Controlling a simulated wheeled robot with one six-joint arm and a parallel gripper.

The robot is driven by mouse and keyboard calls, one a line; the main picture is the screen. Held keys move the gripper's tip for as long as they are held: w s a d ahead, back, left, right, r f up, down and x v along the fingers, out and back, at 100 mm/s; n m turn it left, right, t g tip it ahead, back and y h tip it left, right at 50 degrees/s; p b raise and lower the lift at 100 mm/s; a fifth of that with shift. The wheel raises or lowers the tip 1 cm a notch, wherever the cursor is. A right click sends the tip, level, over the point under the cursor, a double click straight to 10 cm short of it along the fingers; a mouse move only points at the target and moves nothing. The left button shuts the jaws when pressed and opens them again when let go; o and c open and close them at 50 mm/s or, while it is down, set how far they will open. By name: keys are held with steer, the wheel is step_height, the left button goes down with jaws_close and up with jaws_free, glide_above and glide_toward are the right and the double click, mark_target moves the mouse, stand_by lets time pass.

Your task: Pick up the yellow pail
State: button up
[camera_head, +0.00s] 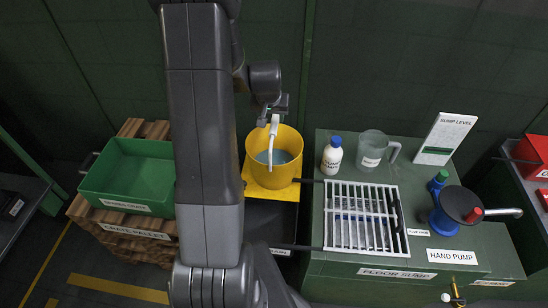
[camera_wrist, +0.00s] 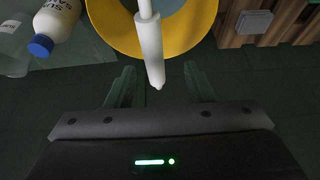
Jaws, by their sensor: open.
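The yellow pail (camera_head: 281,175) stands on a yellow platform between the crate pallet and the floor sump, with bluish-grey liquid inside. Its white handle grip (camera_head: 271,143) is raised across the opening. In the wrist view the yellow pail (camera_wrist: 205,18) is at the top, and the white handle grip (camera_wrist: 150,48) points down toward the space between my fingers. My gripper (camera_wrist: 160,80) is open, with one finger on each side of the grip's lower end and a gap on both sides. In the head view my gripper (camera_head: 272,110) is just above the handle, partly hidden by its own wrist.
A green crate (camera_head: 130,180) sits on a wooden pallet (camera_head: 125,236) at left. At right, the green sump bench (camera_head: 330,262) carries a white bottle (camera_head: 332,158), a clear jug (camera_head: 372,150), a grate (camera_head: 360,215) and a hand pump (camera_head: 455,210).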

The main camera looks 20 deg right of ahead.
mark_target(274, 122)
steer(key=shift+f, duration=0.3)
steer(key=x, duration=0.2)
steer(key=p+x, duration=0.1)
steer(key=x, duration=0.1)
steer(key=shift+s+d, duration=0.25)
steer(key=shift+d, duration=0.1)
steer(key=shift+w+d+f, duration=0.1)
steer(key=shift+w+f, duration=0.05)
steer(key=shift+f, duration=0.2)
steer(key=shift+f+b, duration=0.25)
steer(key=shift+b, duration=0.05)
jaws_close()
stand_by(0.3)
stand_by(1.1)
steer(key=shift+w+r, duration=0.1)
